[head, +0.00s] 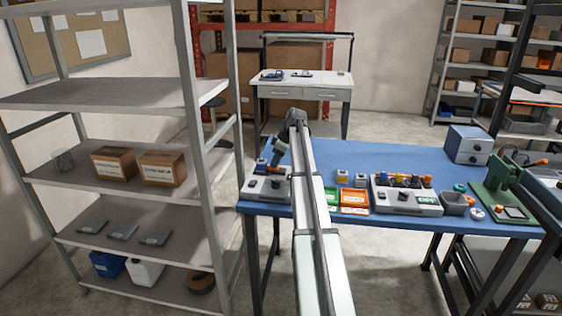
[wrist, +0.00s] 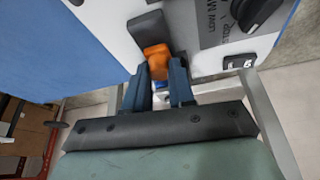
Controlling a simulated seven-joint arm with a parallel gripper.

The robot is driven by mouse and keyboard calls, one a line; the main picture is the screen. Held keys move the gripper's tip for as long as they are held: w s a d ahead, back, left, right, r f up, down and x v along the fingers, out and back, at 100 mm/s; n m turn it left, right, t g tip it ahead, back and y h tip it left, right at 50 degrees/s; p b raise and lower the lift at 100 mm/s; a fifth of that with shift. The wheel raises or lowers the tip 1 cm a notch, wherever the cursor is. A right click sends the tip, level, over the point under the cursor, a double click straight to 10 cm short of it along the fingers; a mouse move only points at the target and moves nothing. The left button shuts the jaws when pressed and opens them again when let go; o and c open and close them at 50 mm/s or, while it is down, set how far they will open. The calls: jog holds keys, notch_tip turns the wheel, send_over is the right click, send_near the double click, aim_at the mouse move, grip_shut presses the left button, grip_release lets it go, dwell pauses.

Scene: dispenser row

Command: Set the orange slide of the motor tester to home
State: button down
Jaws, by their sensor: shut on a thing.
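The motor tester (wrist: 205,22) fills the top of the wrist view as a pale panel with a dark grey label and a dark dial (wrist: 256,10). In the head view it appears to be the grey box (head: 262,193) at the left end of the blue table. The orange slide (wrist: 156,56) stands out from the panel beside a dark grey block. My gripper (wrist: 163,76) has its two dark blue fingers shut on the orange slide. The fingers hide its lower part, and the slide's end marks are not readable. In the head view my arm partly blocks this area.
The blue table (head: 388,155) also holds a green tray, an orange tray (head: 354,210), a grey unit with coloured parts (head: 405,205), a small grey bin (head: 455,207) and a green press (head: 497,190). A metal shelf (head: 130,90) stands close on the left.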

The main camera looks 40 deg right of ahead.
jog(key=shift+w+a, duration=0.15)
jog(key=shift+w, duration=0.1)
jog(key=c, duration=1.3)
grip_release()
jog(key=o, duration=0.4)
jog(key=shift+c, duration=0.2)
jog(key=shift+s+r, duration=0.1)
jog(key=v, duration=1.3)
jog(key=shift+s+r, duration=0.15)
jog(key=shift+r, duration=0.1)
